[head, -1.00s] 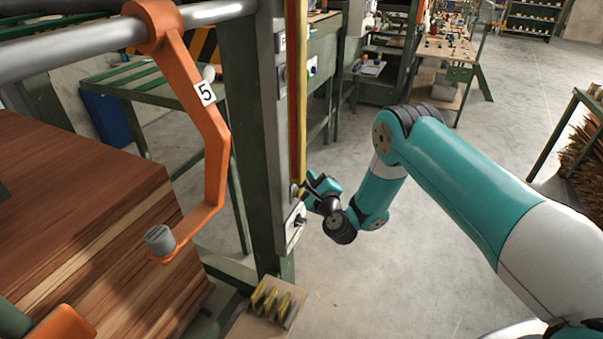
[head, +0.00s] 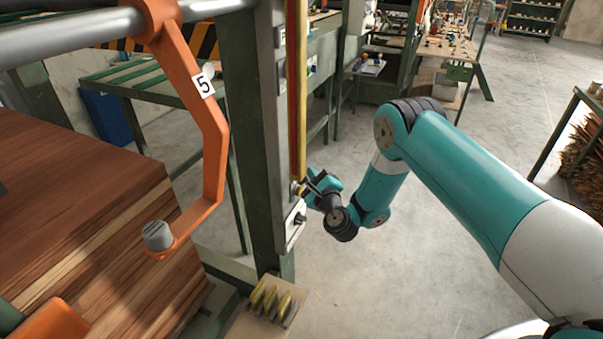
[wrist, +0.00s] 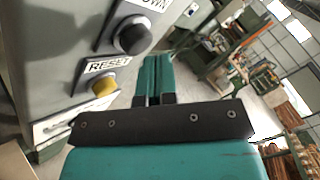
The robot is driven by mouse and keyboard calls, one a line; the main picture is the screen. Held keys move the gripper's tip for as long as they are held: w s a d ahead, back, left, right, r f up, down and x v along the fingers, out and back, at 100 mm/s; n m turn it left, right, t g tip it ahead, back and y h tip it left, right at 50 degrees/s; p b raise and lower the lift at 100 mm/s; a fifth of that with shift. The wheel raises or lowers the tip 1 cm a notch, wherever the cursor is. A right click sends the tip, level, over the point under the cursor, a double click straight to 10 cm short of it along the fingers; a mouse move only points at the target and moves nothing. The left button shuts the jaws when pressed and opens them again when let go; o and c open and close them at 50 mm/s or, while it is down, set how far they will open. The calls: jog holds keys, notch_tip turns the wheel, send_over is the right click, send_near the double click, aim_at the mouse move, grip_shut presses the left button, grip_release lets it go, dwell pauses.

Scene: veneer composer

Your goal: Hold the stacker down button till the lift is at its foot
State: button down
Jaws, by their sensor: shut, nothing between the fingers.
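In the wrist view, a dark round button (wrist: 131,38) sits under a partly cut-off label ending in "OWN" on a grey control box. Below it is a yellow button (wrist: 104,86) labelled RESET. My gripper (wrist: 154,62) is shut and empty, its teal fingers together to the right of both buttons in the picture. No contact with the dark button shows. In the head view my gripper (head: 305,186) is small, beside the grey post's control panel (head: 291,232); the button there is hard to make out. The lift's height cannot be told.
A tall veneer stack (head: 75,210) fills the left. An orange bracket (head: 212,150) marked 5 hangs from a steel tube over it. A small board with yellow springs (head: 270,302) is below the post. The floor (head: 400,270) under my arm is clear.

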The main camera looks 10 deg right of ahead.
jog(key=b, duration=0.4)
jog(key=shift+s+d+f, duration=0.15)
jog(key=shift+s+d, duration=0.05)
jog(key=shift+d, duration=0.05)
jog(key=shift+b, duration=0.5)
jog(key=s+d+b, duration=0.1)
jog(key=d+b, duration=0.1)
jog(key=b, duration=0.4)
jog(key=s+d+b, duration=0.2)
jog(key=b, duration=0.4)
jog(key=shift+b, duration=0.3)
jog(key=shift+r, duration=0.2)
